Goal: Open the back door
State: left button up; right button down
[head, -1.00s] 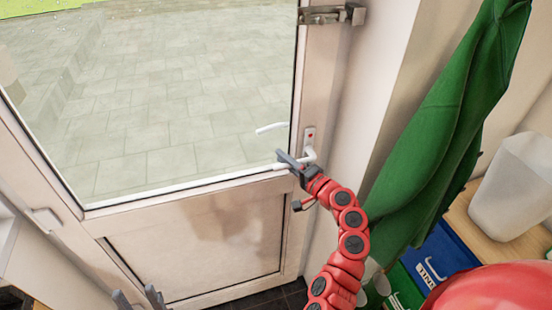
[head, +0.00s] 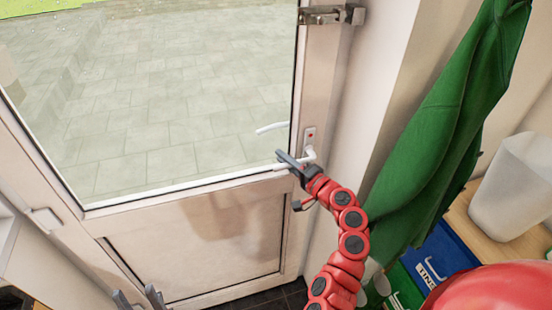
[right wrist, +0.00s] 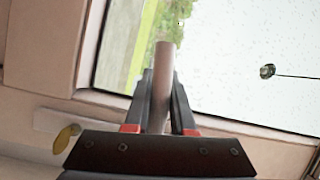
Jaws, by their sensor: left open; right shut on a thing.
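The back door (head: 225,225) is a white-framed door with a large glass pane above and a solid panel below; it looks shut in its frame. Its white lever handle (head: 309,154) sits on the right side under a lock plate (head: 309,135). My right gripper (head: 286,160) is at the handle, shut on the lever. In the right wrist view the lever (right wrist: 162,75) runs between the two fingers of that gripper (right wrist: 160,95). My left gripper (head: 141,298) is at the bottom edge of the head view, open and empty, low in front of the door; only its fingertips show.
A metal latch (head: 332,15) is at the door's upper right. A green cloth (head: 440,130) hangs on the right wall. A translucent bin (head: 512,185) stands on a wooden top (head: 480,230), with a blue box (head: 443,255) below. Paved ground shows through the glass.

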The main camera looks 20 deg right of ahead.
jog(key=shift+b, duration=0.35)
dwell(0.3)
jog(key=f+n+b, duration=0.1)
jog(key=n+b, duration=0.1)
jog(key=b, duration=0.1)
jog(key=f+n+g+h+b, duration=0.1)
jog(key=f+b, duration=0.1)
jog(key=shift+d+f+n+b, duration=0.1)
jog(key=shift+d+n+b, duration=0.3)
jog(key=shift+d+f+n+g+h+b, duration=0.5)
jog(key=shift+n+b, duration=0.5)
jog(key=shift+b, duration=0.45)
jog(key=shift+a, duration=0.1)
